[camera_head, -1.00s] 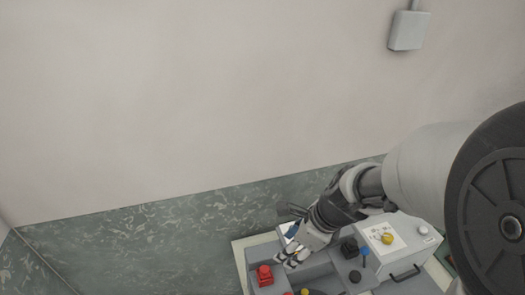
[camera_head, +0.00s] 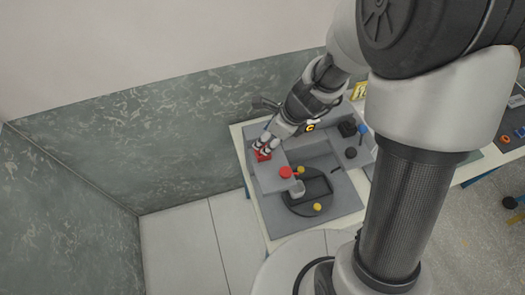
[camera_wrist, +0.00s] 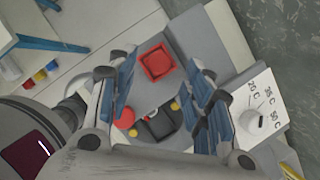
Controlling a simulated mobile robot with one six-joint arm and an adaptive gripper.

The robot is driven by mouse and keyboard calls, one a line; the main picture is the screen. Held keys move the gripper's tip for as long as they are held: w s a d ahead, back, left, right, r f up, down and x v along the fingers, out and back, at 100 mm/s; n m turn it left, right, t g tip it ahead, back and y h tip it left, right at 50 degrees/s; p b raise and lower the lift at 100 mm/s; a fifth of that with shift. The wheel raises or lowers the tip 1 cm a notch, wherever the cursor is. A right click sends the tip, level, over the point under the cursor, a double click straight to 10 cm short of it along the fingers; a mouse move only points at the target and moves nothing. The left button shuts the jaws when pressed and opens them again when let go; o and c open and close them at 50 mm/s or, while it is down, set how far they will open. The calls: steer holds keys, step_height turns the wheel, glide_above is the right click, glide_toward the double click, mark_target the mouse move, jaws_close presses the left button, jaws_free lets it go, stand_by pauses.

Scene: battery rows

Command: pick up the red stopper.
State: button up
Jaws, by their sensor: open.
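Two red things are in view, and I cannot tell for certain which is the stopper. A square red piece (camera_head: 263,156) with a raised rim lies at the left end of the grey bench unit; it also shows in the wrist view (camera_wrist: 157,64). A round red piece (camera_head: 286,172) is to its right, and it shows in the wrist view too (camera_wrist: 125,118). My gripper (camera_head: 266,143) is open and empty, with its fingertips close over the square piece and partly hiding it. In the wrist view the blue-grey fingers stand wide apart on either side.
Yellow knobs (camera_head: 317,207), a small grey cup (camera_head: 298,188) and a dark round recess are on the unit's front part. Black knobs (camera_head: 350,153) and a blue one (camera_head: 362,129) stand to the right. A dial plate (camera_wrist: 262,108) shows at the wrist view's right. Open floor lies left.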

mark_target(264, 145)
steer(key=b+x, duration=0.1)
steer(key=x, duration=0.3)
steer(key=shift+d, duration=0.1)
steer(key=shift+c, duration=0.5)
steer(key=c, duration=0.9)
